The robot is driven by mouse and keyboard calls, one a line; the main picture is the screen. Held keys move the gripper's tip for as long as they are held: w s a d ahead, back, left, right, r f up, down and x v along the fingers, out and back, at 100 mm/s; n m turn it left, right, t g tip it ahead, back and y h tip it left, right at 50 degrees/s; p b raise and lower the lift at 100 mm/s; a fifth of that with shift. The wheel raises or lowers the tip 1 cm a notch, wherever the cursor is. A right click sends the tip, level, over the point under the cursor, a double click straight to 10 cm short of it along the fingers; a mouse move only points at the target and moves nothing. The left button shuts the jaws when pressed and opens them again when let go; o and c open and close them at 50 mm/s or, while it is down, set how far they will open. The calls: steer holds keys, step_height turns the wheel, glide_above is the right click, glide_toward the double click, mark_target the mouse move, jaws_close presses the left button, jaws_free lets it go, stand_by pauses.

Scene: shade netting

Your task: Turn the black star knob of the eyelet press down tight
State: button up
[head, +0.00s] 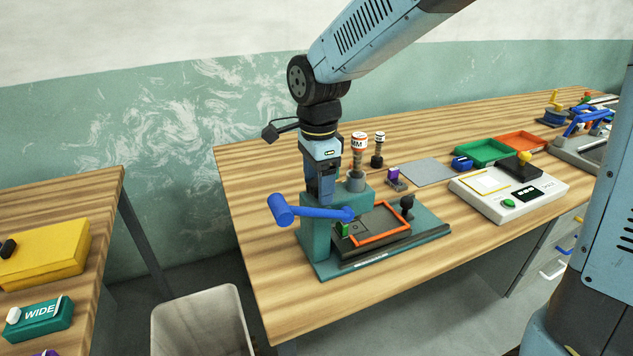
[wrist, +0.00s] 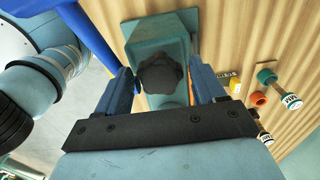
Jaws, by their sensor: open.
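The eyelet press (head: 314,243) is a teal machine at the left front of the wooden bench, with a blue lever (head: 310,213) reaching out to the left. Its black star knob (wrist: 161,73) sits on the teal top in the wrist view. In the head view my gripper hides the knob. My gripper (head: 320,192) points straight down over the press. In the wrist view its two blue fingers (wrist: 163,88) are open, one on each side of the knob, with gaps between. I cannot tell how far down the fingertips reach beside the knob.
An orange frame (head: 380,238) lies on the press bed, with a black ball knob (head: 407,203) beside it. Upright tools (head: 358,160) stand close behind the press. A white device (head: 510,196) and green tray (head: 483,152) are further right. A bin (head: 200,320) stands below left.

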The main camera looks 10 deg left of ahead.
steer(key=shift+r, duration=2.5)
steer(key=o, duration=0.6)
steer(key=shift+c, duration=0.2)
step_height(320, 180, up, 13)
steer(key=s+d+n+t, duration=0.3)
steer(key=d+n, duration=0.3)
steer(key=d, duration=1.3)
steer(key=s+d+f+n+t, duration=0.1)
steer(key=s+d+f+n, duration=0.2)
steer(key=d, duration=0.3)
steer(key=s+d+f+n+t, duration=0.1)
steer(key=s+d+f+n, duration=0.1)
steer(key=s+d, duration=0.3)
steer(key=shift+s+d+f+n+t, duration=0.25)
steer(key=shift+d+f+n, duration=0.2)
steer(key=shift+f, duration=0.3)
